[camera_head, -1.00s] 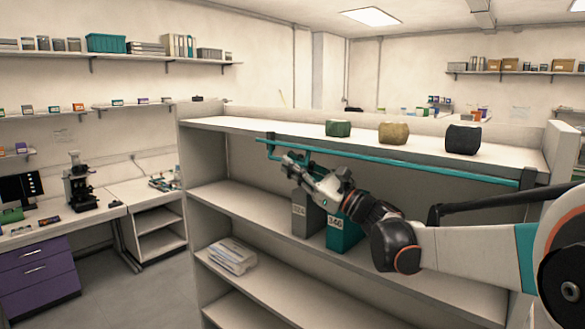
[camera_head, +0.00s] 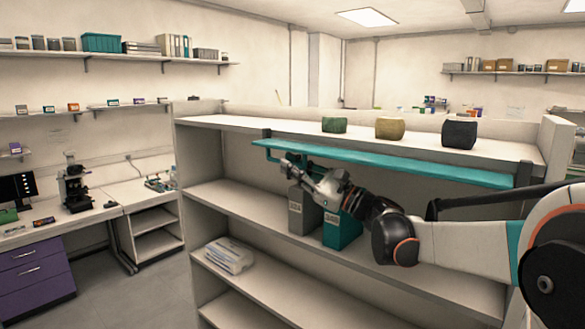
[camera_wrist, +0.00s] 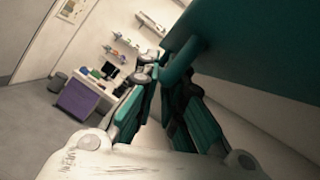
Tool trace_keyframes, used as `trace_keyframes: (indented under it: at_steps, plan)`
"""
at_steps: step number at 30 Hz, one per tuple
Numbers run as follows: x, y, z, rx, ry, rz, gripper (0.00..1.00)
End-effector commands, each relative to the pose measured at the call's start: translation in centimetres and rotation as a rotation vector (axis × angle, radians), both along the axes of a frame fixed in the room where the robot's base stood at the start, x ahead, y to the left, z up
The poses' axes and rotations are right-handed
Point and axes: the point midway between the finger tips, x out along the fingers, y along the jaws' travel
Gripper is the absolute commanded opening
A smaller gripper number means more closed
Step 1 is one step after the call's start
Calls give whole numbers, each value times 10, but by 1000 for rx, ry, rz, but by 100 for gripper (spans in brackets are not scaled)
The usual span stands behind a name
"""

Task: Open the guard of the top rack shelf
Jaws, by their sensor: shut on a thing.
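The guard (camera_head: 400,164) is a long teal panel along the front of the top rack shelf (camera_head: 290,126), just below its edge. Its broad face shows, and it hangs between dark end brackets. My gripper (camera_head: 287,161) is at the guard's left end, with the arm reaching in from the right. In the wrist view the teal guard (camera_wrist: 245,60) fills the upper right. My gripper (camera_wrist: 160,75) is shut there on a part of the guard, but the exact contact is partly hidden.
Green (camera_head: 334,125), tan (camera_head: 390,128) and dark (camera_head: 459,134) blocks sit on the top shelf. A grey holder (camera_head: 302,212) and a teal holder (camera_head: 341,231) stand below, close under my arm. White packets (camera_head: 229,256) lie on a lower shelf at left.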

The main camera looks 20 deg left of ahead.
Motion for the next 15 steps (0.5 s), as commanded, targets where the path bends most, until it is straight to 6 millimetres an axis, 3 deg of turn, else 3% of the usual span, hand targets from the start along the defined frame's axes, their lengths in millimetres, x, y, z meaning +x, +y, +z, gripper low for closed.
trace_keyframes:
  at_steps: [1, 2, 3, 15]
  plan:
    - [1, -1, 1, 2, 2, -2, 0]
    - [1, -1, 1, 2, 2, -2, 13]
    - [1, -1, 1, 2, 2, -2, 18]
    - [0, -5, -1, 2, 1, -2, 18]
